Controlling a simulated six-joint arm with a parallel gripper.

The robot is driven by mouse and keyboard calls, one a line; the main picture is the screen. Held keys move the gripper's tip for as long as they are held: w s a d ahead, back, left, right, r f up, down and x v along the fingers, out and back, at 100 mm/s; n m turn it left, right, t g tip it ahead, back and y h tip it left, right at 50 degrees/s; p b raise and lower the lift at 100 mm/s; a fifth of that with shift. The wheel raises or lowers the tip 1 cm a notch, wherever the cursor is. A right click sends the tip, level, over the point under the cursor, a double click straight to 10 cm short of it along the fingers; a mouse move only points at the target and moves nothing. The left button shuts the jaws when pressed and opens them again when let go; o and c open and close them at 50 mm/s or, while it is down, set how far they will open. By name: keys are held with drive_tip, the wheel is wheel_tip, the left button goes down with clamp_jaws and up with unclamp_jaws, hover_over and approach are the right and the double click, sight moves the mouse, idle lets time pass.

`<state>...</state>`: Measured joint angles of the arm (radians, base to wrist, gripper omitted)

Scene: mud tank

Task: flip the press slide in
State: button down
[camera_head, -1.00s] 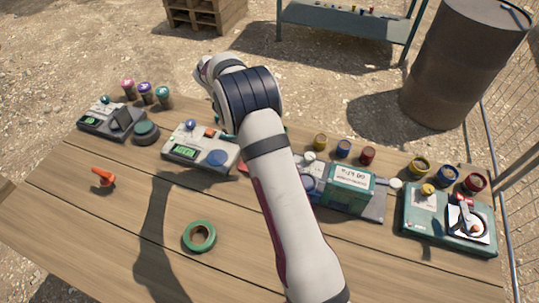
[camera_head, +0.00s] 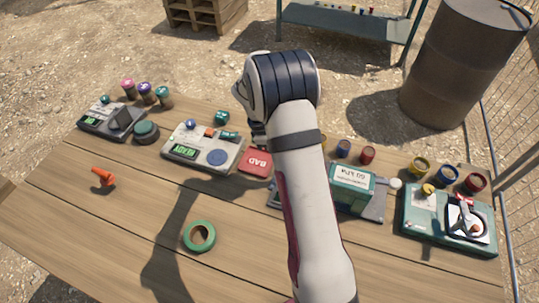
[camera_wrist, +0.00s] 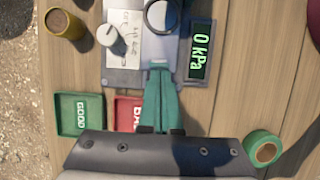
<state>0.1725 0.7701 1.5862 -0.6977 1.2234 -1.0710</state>
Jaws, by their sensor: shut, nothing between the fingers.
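The press (camera_head: 374,208) has a grey base and a green box with a white label, right of my arm in the head view. In the wrist view, its near part shows a grey plate (camera_wrist: 122,77), a pale slide-like piece (camera_wrist: 160,46) with a round ring (camera_wrist: 160,15), a white knob (camera_wrist: 109,35) and a "0 kPa" display (camera_wrist: 200,52). My gripper (camera_wrist: 159,68) has green fingers, shut and empty, with the tips over the near edge of the press, in line with the piece. Contact cannot be told. In the head view, my arm hides the fingertips and part of the press.
A red BAD tray (camera_head: 256,162) and a green GOOD tray (camera_wrist: 80,114) lie near the gripper. Left are a READY device (camera_head: 203,146) and a grey device (camera_head: 110,121). Green tape (camera_head: 199,236) lies in front; a green device (camera_head: 420,228) stands right. Jars line the back.

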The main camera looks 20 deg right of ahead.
drive_tip(key=s+d, duration=0.3)
drive_tip(key=shift+s+d, duration=0.3)
drive_tip(key=shift+s, duration=0.05)
drive_tip(key=w+a, duration=0.3)
drive_tip(key=v, duration=1)
